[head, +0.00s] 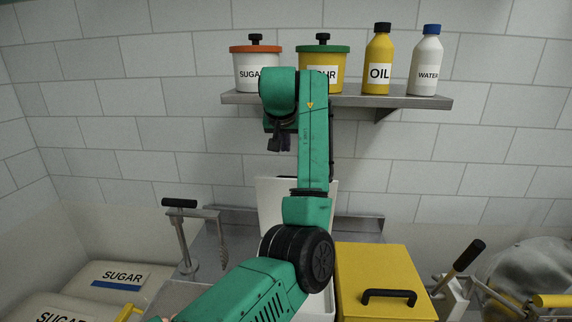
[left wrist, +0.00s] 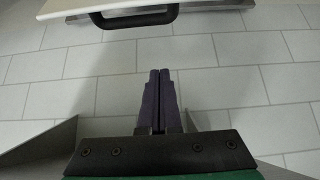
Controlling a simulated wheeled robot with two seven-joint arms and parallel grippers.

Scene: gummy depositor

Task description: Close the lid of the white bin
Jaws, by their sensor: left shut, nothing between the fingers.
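The white bin (head: 322,304) stands in the middle of the counter, mostly hidden behind my left arm. Its white lid (head: 269,192) is open and stands upright against the tiled wall, partly covered by my arm. My left gripper (head: 279,144) is high in front of the wall, above the lid and below the shelf. In the left wrist view its dark fingers (left wrist: 160,78) are shut and empty. There a white panel (left wrist: 75,10), seemingly the lid, with a black handle (left wrist: 134,18) shows at the top edge, apart from the fingertips. My right gripper is out of view.
A yellow bin (head: 375,270) with a black handle is closed at the right. A metal shelf (head: 420,102) above carries two lidded pots and two bottles. A metal lever press (head: 184,240) stands at the left, near sugar-labelled containers (head: 115,277).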

